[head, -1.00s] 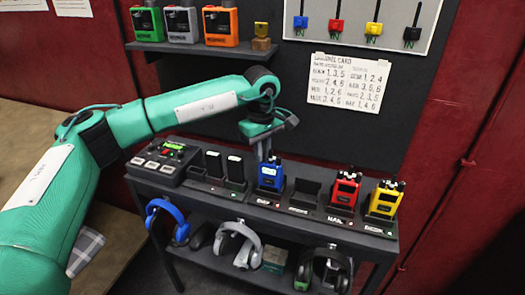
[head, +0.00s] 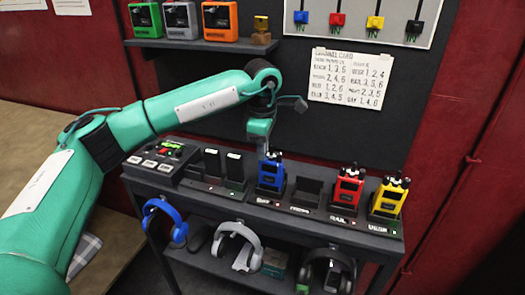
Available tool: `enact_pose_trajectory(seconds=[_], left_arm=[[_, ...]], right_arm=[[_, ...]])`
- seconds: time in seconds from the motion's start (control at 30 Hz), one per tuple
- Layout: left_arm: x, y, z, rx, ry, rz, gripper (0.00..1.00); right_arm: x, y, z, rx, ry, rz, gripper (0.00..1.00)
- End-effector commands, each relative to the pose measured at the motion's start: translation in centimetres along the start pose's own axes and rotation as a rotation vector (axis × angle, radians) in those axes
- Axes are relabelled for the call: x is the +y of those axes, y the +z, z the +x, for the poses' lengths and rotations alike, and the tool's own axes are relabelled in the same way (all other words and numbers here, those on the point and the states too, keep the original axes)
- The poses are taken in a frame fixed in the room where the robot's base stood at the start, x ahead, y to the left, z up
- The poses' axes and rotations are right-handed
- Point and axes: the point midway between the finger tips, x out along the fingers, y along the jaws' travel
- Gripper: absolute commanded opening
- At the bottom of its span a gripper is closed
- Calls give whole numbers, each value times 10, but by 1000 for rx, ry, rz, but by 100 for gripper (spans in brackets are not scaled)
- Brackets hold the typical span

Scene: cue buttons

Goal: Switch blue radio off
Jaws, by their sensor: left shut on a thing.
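The blue radio (head: 270,177) stands upright in its holder on the dark shelf, in the middle of the row. Its small display looks dark. My left gripper (head: 262,147) comes down from above, with its fingertips at the top of the blue radio, where the knobs are. It is shut on the radio's top knob, though the fingers hide most of the contact. My right gripper is not in view.
A red radio (head: 346,188) and a yellow radio (head: 389,197) stand to the right, past an empty holder (head: 306,191). A charger unit (head: 160,158) is at the left. Headphones (head: 238,243) hang below. A written card (head: 345,77) is on the wall.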

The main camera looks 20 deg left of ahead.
Motion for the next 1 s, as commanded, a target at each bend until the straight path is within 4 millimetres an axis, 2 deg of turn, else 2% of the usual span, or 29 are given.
enact_pose_trajectory(seconds=[0.33,0.83,0.87,0.9,0.97,1.0], left_arm=[[0,0,-1,3,1,-128,0],[0,0,-1,3,2,-148,0],[0,0,-1,3,2,-148,18],[0,0,-1,3,2,-148,25],[0,0,-1,3,2,-147,36],[0,0,-1,3,1,-147,36]], right_arm=[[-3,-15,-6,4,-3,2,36],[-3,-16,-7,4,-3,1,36],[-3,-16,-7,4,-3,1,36],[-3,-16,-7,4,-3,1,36],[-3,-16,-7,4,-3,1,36],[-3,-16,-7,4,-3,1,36]])
